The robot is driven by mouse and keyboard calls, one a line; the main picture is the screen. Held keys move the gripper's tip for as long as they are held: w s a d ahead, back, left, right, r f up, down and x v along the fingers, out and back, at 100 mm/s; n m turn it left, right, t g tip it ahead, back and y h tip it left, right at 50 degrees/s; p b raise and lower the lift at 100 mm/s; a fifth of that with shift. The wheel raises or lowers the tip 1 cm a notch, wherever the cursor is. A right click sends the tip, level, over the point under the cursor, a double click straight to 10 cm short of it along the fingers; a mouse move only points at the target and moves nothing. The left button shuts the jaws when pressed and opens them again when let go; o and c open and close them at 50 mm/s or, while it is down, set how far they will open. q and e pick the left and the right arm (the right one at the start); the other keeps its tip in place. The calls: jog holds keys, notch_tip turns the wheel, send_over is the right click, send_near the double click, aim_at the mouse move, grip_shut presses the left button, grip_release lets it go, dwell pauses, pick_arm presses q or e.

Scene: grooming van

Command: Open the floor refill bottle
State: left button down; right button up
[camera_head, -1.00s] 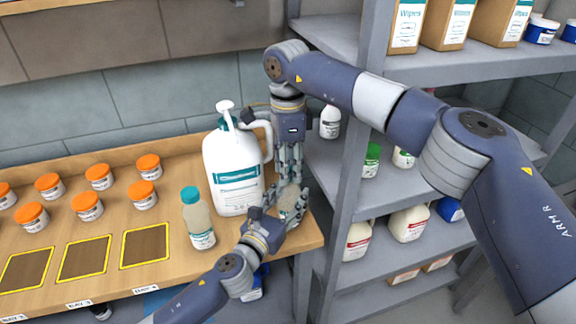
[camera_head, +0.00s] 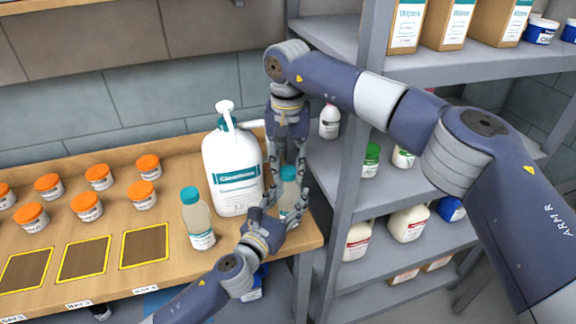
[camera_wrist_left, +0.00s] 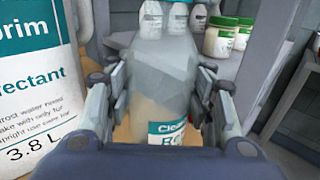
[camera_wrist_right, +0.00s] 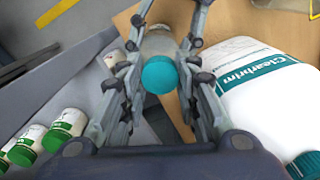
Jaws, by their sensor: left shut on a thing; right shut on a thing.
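The floor refill bottle (camera_head: 289,205) is a clear bottle with a teal cap (camera_head: 289,173), upright at the right end of the wooden bench. My left gripper (camera_head: 284,208) is shut on its body from the front; its fingers flank the bottle (camera_wrist_left: 166,115) in the left wrist view, where no cap shows. My right gripper (camera_head: 290,170) comes down from above and is shut on the top of the bottle. In the right wrist view the cap (camera_wrist_right: 160,75) sits between its fingers. I cannot tell whether they press on the cap or just below it.
A large white pump jug (camera_head: 232,175) stands close left of the bottle. A similar teal-capped bottle (camera_head: 198,220) stands further left. Several orange-lidded jars (camera_head: 87,207) are on the bench. A grey shelf unit (camera_head: 345,190) stands close on the right.

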aim_at(288, 170)
jog(key=shift+r, duration=0.25)
dwell(0.3)
jog(key=shift+r, duration=0.85)
jog(key=shift+r, duration=2.05)
pick_arm(q)
jog(key=c, duration=0.7)
grip_release()
